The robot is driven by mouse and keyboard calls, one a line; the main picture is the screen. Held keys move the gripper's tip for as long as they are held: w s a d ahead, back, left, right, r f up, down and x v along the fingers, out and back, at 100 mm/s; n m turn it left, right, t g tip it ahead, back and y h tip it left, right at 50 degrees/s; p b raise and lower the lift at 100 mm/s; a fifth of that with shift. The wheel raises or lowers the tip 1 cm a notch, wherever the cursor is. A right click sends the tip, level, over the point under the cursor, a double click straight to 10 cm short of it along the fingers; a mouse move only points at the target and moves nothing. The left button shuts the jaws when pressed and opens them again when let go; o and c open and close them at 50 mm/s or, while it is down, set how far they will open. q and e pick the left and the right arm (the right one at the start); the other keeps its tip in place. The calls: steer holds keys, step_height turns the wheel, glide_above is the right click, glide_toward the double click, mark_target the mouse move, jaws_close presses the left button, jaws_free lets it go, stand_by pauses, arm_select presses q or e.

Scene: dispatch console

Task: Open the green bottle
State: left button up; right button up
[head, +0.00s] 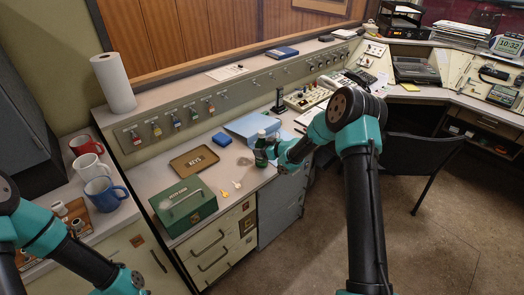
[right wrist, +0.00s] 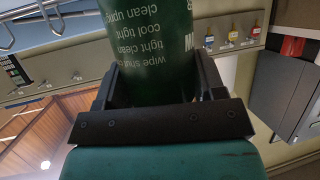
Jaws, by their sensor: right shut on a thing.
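In the right wrist view the dark green bottle (right wrist: 150,50), with white lettering upside down, sits between the two black fingers (right wrist: 155,85). The bottle's cap is outside that view. My left arm shows at the lower left of the head view, but its gripper is out of frame.
Small keys (head: 225,194) lie near the desk edge. Mugs (head: 103,192) stand far left. A chair (head: 425,155) stands right.

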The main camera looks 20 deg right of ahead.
mark_target(264, 143)
steer(key=shift+r, duration=0.45)
steer(key=r, duration=0.2)
steer(key=shift+s+a+r, duration=0.2)
steer(key=shift+s+r, duration=0.1)
steer(key=s+a, duration=0.3)
steer(key=s, duration=0.4)
steer(key=s+a+r, duration=0.1)
steer(key=s+a, duration=0.2)
steer(key=s, duration=0.4)
steer(key=shift+r, duration=0.15)
steer(key=o, duration=0.5)
steer(key=c, duration=0.8)
steer(key=shift+o, duration=0.2)
